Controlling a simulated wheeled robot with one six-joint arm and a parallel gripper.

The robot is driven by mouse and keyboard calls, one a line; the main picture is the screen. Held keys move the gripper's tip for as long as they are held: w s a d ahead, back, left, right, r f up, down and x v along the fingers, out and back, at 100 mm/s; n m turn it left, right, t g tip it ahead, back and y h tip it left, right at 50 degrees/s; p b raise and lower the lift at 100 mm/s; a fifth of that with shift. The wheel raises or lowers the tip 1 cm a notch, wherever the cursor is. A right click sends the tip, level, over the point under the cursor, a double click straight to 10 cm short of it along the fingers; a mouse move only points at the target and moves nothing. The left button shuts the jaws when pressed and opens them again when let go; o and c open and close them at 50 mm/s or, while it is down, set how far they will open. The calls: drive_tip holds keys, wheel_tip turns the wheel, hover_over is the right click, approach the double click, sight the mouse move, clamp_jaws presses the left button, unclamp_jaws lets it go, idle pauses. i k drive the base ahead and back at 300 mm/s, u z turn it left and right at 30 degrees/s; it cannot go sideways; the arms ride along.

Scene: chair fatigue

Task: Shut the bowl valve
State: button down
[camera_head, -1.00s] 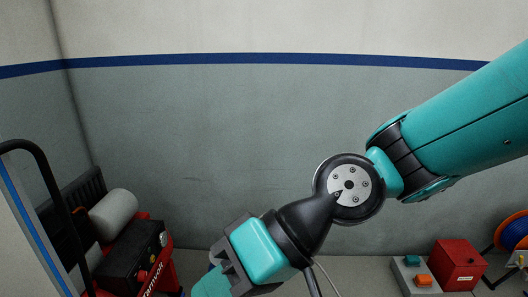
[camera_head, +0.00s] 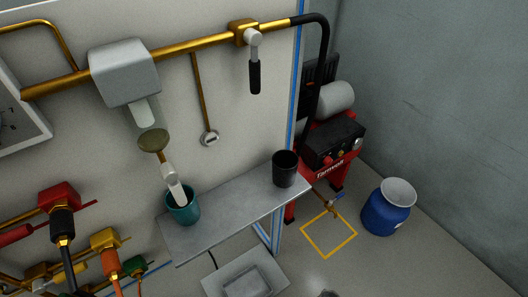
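A grey filter-like housing (camera_head: 125,72) hangs on a brass pipe on the wall at the upper left. Below it are a pale cylinder (camera_head: 144,112) and an olive-brown round piece (camera_head: 153,140). A small fitting with a pale grey lever (camera_head: 172,178) sits under that, probably the bowl valve. The lever slants down to the right, its lower end at or over the mouth of a teal cup (camera_head: 183,210). Whether it is open or shut I cannot tell. My gripper is not in view.
Another valve with a black handle (camera_head: 254,75) hangs on the pipe at the upper middle. A metal shelf (camera_head: 235,205) bears the teal cup and a black cup (camera_head: 285,168). Coloured valves (camera_head: 62,225) fill the lower left. A red compressor (camera_head: 330,150) and blue drum (camera_head: 387,212) stand right.

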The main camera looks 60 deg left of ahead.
sight(167, 170)
drive_tip(key=u, duration=1.85)
drive_tip(key=k, duration=0.5)
drive_tip(key=z, duration=0.4)
drive_tip(key=i, duration=0.4)
drive_tip(key=u, duration=0.7)
